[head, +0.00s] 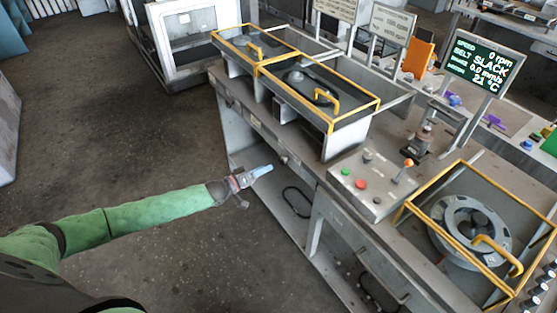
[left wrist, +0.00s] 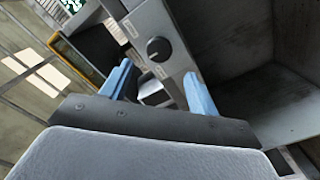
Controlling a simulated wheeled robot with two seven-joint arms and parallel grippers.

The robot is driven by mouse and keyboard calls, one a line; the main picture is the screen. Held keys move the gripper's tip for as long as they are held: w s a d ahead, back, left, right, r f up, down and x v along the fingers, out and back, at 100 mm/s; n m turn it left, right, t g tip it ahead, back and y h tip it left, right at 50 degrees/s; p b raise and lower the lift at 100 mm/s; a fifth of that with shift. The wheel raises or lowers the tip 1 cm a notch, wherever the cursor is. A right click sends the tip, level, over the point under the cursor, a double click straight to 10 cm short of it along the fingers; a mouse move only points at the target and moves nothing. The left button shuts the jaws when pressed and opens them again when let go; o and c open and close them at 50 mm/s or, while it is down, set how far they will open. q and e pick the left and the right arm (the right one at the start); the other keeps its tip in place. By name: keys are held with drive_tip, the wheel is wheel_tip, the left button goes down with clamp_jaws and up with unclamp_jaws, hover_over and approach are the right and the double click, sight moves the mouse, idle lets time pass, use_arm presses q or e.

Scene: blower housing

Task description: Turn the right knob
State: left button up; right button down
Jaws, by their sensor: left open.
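A dark round knob (head: 284,160) sits on the front face of the grey workbench (head: 325,188). In the left wrist view a black knob (left wrist: 158,48) with a light mark shows on a grey panel, beyond and between my fingers. My left gripper (head: 264,170) has blue fingertips and is just left of and slightly below the knob in the head view. In the left wrist view the left gripper (left wrist: 157,88) is open and empty, with its fingers apart and clear of the knob. My right gripper is not in view.
Yellow-framed guards (head: 318,95) stand on the bench above the knob. A control box (head: 372,184) with coloured buttons and a lever is to the right. Another yellow-framed guard (head: 420,238) covers a round housing (head: 470,225). Open floor (head: 120,130) lies to the left.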

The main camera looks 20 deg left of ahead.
sight(281, 161)
use_arm(q)
drive_tip(key=p+x, duration=0.2)
drive_tip(key=x, duration=0.4)
drive_tip(key=shift+d+r+p, duration=0.1)
drive_tip(key=shift+d+p, duration=0.1)
drive_tip(key=shift+p, duration=0.15)
drive_tip(key=shift+w+d, duration=0.35)
drive_tip(key=shift+w, duration=0.15)
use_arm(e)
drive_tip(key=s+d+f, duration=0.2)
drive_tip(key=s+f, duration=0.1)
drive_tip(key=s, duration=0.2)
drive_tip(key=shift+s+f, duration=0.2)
use_arm(q)
drive_tip(key=shift+c, duration=0.4)
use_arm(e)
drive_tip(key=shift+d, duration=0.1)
use_arm(q)
drive_tip(key=c, duration=0.9)
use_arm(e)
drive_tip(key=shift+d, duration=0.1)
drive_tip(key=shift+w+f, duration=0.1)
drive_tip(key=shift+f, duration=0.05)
